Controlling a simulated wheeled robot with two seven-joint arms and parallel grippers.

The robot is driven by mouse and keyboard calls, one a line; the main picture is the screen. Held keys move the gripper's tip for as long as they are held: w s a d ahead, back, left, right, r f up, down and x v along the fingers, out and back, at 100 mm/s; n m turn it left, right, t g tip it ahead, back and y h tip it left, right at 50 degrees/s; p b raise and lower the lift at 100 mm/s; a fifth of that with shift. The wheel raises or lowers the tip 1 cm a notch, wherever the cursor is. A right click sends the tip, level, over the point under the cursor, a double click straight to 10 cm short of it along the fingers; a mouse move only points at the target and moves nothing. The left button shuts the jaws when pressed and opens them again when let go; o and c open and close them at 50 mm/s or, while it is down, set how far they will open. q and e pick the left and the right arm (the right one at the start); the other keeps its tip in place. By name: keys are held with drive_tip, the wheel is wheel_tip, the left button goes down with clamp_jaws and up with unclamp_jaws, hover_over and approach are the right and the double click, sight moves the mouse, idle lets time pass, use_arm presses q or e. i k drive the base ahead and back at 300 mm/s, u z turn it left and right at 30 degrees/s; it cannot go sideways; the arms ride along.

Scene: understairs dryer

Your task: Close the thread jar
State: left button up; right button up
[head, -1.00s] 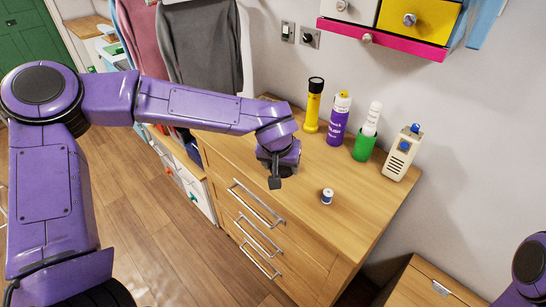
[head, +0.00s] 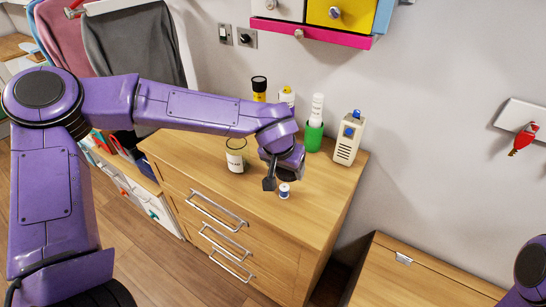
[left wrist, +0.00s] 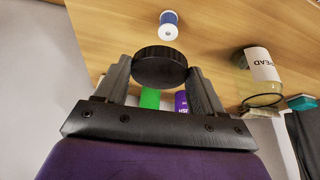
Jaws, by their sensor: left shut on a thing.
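The thread jar (head: 236,160) is clear glass with a white label and stands upright on the wooden dresser, left of my left gripper in the head view. Its mouth looks open. It also shows at the right of the left wrist view (left wrist: 262,72). My left gripper (head: 268,183) is shut on a round black lid (left wrist: 160,67), held between its fingers over the dresser, apart from the jar. A blue thread spool (head: 284,190) stands on the dresser close to this gripper, and beyond the lid in the left wrist view (left wrist: 169,24). My right gripper is out of view.
Along the dresser's back stand a black-and-yellow flashlight (head: 259,88), a spray can (head: 287,97), a green cup (head: 314,137) with a white item and a beige device (head: 348,140). The dresser's front right top (head: 310,215) is clear. A lower cabinet (head: 420,275) stands to the right.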

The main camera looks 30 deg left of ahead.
sight(237, 151)
drive_tip(key=z, duration=2.3)
drive_tip(key=k, duration=1.65)
drive_tip(key=u, duration=2.1)
